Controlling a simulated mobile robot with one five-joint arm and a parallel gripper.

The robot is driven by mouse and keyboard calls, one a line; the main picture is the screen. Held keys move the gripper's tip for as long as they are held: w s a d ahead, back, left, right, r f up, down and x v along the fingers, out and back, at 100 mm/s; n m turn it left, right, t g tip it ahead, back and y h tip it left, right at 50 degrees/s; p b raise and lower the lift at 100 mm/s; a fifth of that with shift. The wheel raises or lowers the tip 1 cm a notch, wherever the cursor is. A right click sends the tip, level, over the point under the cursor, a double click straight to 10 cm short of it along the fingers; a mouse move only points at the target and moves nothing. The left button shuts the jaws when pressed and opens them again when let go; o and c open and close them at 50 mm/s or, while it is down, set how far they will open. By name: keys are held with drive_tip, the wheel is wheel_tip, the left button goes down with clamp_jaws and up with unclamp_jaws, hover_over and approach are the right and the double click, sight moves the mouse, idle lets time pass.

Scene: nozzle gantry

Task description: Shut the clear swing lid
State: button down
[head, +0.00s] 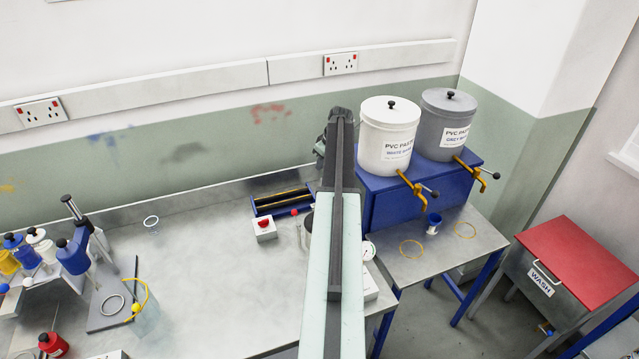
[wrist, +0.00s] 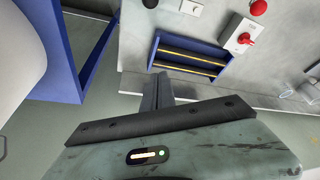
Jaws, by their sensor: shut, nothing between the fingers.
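The clear swing lid (head: 148,316) looks like a see-through panel with a yellow curved edge or handle, at the lower left of the bench in the head view. It appears raised beside a dark base plate (head: 104,311) with a ring on it; its exact angle is hard to tell. The lid does not show in the wrist view. My gripper (wrist: 158,84) is shut and empty in the wrist view, near the blue tray (wrist: 190,57). In the head view my arm hides the gripper. It is well to the right of the lid, not touching it.
A red-button box (head: 265,230) sits by the tray. White and grey paste tubs (head: 388,137) stand on a blue stand at right. The bench middle (head: 215,285) is clear.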

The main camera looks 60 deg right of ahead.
drive_tip(key=b+x, duration=1)
drive_tip(key=x, duration=0.1)
drive_tip(key=shift+f, duration=0.15)
drive_tip(key=s, duration=0.4)
drive_tip(key=shift+a, duration=0.3)
drive_tip(key=shift+s, duration=0.1)
drive_tip(key=shift+s+m, duration=0.2)
drive_tip(key=shift+m, duration=0.1)
